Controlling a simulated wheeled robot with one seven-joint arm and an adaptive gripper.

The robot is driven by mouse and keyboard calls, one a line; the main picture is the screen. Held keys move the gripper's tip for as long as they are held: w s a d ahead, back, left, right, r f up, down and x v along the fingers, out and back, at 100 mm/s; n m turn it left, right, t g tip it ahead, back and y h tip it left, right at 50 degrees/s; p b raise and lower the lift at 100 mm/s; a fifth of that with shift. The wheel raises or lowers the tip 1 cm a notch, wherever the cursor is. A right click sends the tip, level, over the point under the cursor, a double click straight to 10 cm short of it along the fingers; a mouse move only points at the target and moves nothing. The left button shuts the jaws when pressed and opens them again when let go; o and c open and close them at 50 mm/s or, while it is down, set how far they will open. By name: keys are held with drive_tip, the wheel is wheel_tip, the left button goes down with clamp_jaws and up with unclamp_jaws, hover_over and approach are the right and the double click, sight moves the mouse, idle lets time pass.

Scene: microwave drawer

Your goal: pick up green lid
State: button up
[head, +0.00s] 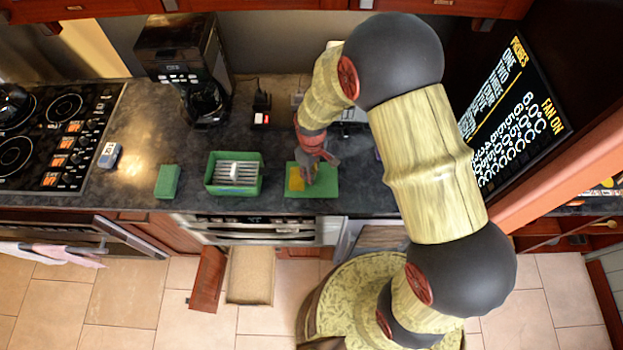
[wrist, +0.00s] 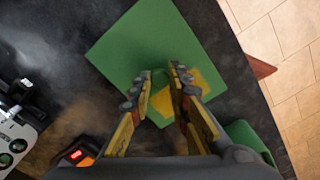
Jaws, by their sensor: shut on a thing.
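The green lid (head: 327,189) is a flat green square with a yellow patch (head: 296,179) on it. It lies over the dark counter in the head view, right of the green container. In the wrist view the lid (wrist: 125,50) fills the upper middle, with the yellow patch (wrist: 208,81) partly behind the fingers. My gripper (head: 308,172) points down at the middle of the lid. Its two fingers (wrist: 162,78) are a small gap apart over the lid and are shut on it. The exact point of contact is hidden. I cannot tell whether the lid is raised off the counter.
A green container (head: 209,184) with white slats inside stands left of the lid, and a green block (head: 168,181) lies farther left. A coffee maker (head: 182,50) stands at the back, with a stove (head: 50,140) at far left. An open drawer (head: 250,275) sticks out below the counter.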

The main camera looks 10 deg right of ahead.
clamp_jaws()
